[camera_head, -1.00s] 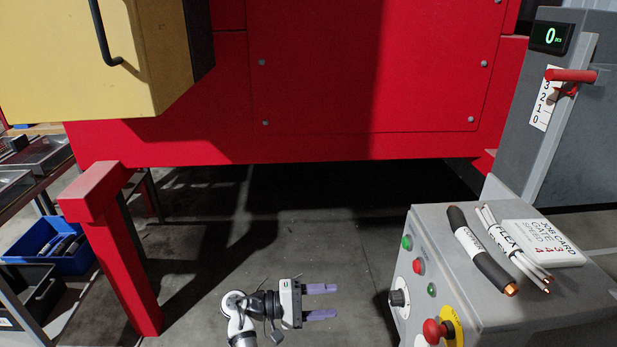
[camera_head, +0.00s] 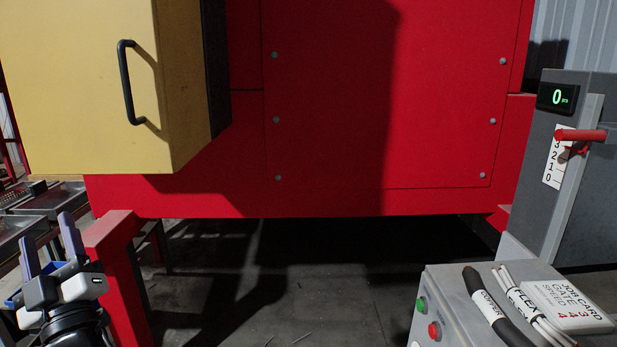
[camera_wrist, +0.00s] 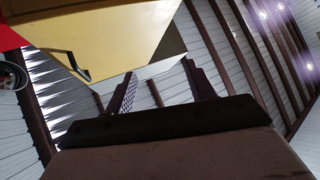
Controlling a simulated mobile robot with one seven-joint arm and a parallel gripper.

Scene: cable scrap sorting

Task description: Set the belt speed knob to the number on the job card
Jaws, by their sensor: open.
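The job card (camera_head: 568,304) lies flat on the grey control box (camera_head: 452,285) at the lower right. It carries GATE and SPEED lines with red digits; the SPEED digit looks like a 4, but the print is small. The box's front shows a green button (camera_head: 421,305) and a red button (camera_head: 434,331). The black knob on that front is not clearly visible now, so its setting cannot be read. My gripper (camera_head: 46,228) is open and empty at the lower left, fingers pointing up, far from the box. Its fingers also show in the wrist view (camera_wrist: 160,85).
A black COPPER cable (camera_head: 497,310) and white FLEX cables (camera_head: 530,305) lie beside the card. A red lever (camera_head: 580,135) sits near 3 on a scale, under a display (camera_head: 557,97) reading 0. A red leg (camera_head: 125,275) stands beside my gripper. The floor between is open.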

